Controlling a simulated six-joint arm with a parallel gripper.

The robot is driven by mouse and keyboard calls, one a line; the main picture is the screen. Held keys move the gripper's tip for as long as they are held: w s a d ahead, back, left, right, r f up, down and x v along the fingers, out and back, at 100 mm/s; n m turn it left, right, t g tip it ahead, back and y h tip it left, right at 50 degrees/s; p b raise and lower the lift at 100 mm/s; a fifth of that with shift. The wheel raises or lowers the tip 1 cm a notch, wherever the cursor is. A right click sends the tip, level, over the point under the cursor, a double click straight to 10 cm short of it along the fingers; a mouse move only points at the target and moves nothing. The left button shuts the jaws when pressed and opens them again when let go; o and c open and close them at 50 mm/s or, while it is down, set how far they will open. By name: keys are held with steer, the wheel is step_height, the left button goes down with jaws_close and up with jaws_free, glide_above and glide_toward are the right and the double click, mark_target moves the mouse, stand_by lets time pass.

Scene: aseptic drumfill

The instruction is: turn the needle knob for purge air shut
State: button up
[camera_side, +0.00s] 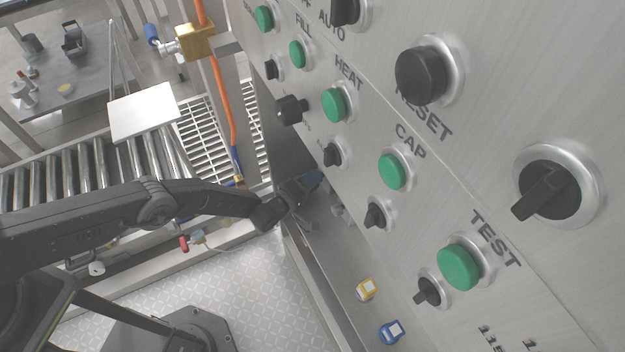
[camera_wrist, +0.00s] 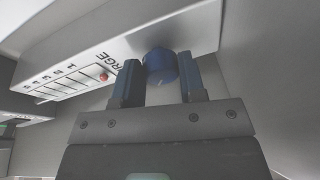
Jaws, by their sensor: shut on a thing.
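In the wrist view a round blue knob (camera_wrist: 160,66) sits on the underside of a pale panel, beside lettering that ends in "RGE". My gripper (camera_wrist: 160,80) has its two dark fingers on either side of this knob and is shut on it. In the side view my gripper (camera_side: 296,188) is small and partly hidden at the lower edge of the big control panel. A bit of blue (camera_side: 313,180) shows there, but the knob itself cannot be made out clearly.
A steel control panel (camera_side: 480,150) with green buttons and black selector switches fills the right. A red button or ball (camera_wrist: 103,76) shows beside a scale. A roller conveyor (camera_side: 60,180) lies at left. Yellow (camera_side: 368,289) and blue (camera_side: 392,332) items lie below the panel.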

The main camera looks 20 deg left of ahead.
steer(key=o, duration=0.9)
steer(key=shift+s, duration=0.1)
steer(key=v, duration=1.3)
steer(key=shift+s+a+r, duration=0.1)
steer(key=shift+s+a, duration=0.05)
steer(key=shift+s, duration=0.15)
